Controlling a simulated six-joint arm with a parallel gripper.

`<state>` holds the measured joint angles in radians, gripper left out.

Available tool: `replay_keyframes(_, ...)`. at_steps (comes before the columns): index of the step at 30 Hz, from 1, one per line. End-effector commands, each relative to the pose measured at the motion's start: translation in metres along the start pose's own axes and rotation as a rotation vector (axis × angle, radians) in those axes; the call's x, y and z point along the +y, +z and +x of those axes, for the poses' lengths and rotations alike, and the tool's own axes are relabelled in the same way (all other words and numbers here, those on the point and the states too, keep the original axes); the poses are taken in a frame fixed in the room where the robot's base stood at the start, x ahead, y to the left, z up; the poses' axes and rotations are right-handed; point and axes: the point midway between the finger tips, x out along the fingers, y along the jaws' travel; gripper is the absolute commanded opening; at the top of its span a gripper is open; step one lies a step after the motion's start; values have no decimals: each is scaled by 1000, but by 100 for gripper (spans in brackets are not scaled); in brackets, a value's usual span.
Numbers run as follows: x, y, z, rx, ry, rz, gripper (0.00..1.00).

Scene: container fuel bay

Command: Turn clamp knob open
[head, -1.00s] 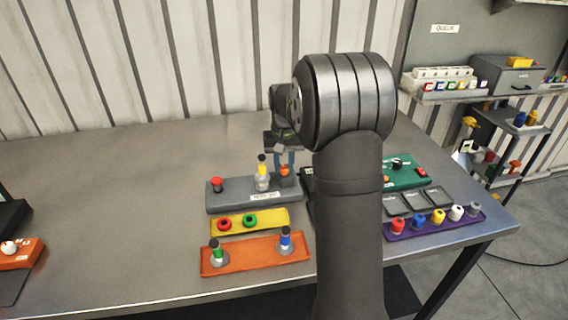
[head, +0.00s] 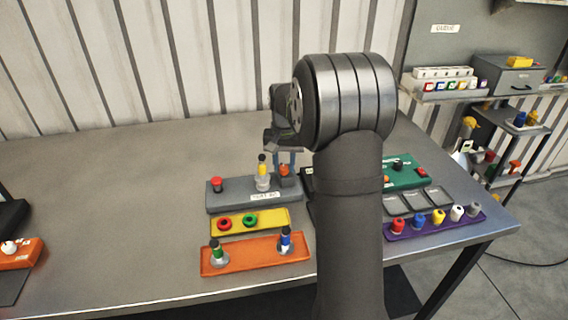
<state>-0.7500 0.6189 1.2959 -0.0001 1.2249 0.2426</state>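A grey fixture block (head: 232,201) with a white label stands on the table. At its right end is an orange-red knob (head: 284,169), which I take for the clamp knob. A yellow bottle with a black cap (head: 262,168) stands upright in a grey holder just left of it. My arm hides the area right of the knob.
A red button (head: 217,184) sits on the fixture's left end. In front are a yellow tray (head: 235,228) with red and green rings and an orange tray (head: 254,263) with two bottles. A green block (head: 405,178) and a purple rack (head: 435,228) lie right. The table's left half is mostly clear.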

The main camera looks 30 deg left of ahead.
Motion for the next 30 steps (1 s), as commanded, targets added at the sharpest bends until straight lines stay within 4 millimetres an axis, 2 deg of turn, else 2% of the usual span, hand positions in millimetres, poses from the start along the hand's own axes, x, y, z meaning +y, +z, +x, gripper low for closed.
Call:
replay_keyframes(1, 0, 0, 0, 1, 0, 0, 42)
replay_keyframes(2, 0, 0, 0, 1, 0, 0, 48)
replay_keyframes(10, 0, 0, 0, -1, 0, -1, 48)
replay_keyframes(14, 0, 0, -7, 0, 0, -1, 48)
replay_keyframes(20, 0, 0, -44, 3, -1, -1, 48)
replay_keyframes(30, 0, -1, -126, 3, -1, -1, 48)
